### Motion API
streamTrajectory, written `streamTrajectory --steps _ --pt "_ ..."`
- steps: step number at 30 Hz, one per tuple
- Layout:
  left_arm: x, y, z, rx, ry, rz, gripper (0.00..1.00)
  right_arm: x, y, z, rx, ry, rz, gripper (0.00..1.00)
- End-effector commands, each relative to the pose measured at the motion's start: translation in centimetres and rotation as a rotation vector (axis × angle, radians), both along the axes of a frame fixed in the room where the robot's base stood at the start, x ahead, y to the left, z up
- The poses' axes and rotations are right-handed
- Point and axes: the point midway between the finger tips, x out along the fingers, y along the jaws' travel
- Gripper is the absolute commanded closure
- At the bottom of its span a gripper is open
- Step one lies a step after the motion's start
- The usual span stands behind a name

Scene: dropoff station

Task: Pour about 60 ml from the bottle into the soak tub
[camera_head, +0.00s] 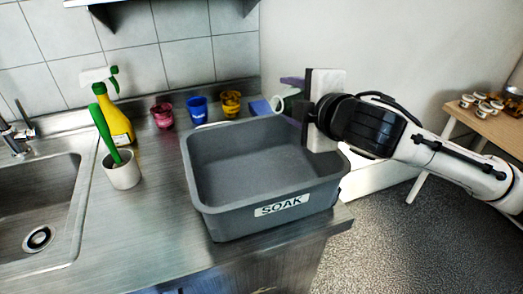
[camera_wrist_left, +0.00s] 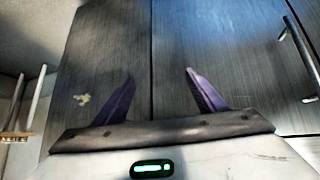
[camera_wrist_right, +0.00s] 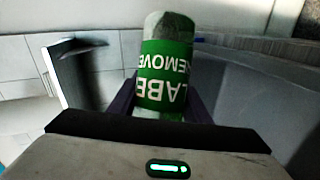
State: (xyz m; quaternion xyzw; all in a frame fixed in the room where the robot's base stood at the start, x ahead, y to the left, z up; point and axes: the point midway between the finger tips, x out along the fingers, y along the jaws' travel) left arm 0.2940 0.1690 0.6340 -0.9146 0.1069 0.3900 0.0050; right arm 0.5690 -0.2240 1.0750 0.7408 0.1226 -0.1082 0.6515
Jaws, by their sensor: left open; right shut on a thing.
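The grey soak tub (camera_head: 265,222), labelled SOAK, stands on the steel counter, and its visible inside looks empty. My right gripper (camera_head: 291,97) is at the tub's back right corner, shut on the bottle (camera_head: 283,103), which is small and partly hidden there. In the right wrist view the bottle (camera_wrist_right: 167,75) has a green label with upside-down lettering between the fingers. The bottle looks tilted; no liquid stream is visible. My left gripper (camera_wrist_left: 160,85) is open and empty in the left wrist view, facing grey cabinet doors; the head view does not show it.
A yellow spray bottle (camera_head: 115,124) and a white cup (camera_head: 123,172) holding a green-handled thing stand left, beside the sink (camera_head: 35,205). A wooden table (camera_head: 492,125) is at far right.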

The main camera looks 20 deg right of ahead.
Motion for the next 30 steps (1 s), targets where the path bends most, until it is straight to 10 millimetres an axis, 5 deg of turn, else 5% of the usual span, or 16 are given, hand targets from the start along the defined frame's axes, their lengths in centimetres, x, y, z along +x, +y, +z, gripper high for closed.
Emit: streamTrajectory --steps 30 --pt "0.24 -0.01 0.04 0.0 -0.005 0.0 0.35 0.24 -0.06 -0.14 -0.114 -0.047 -0.001 0.85"
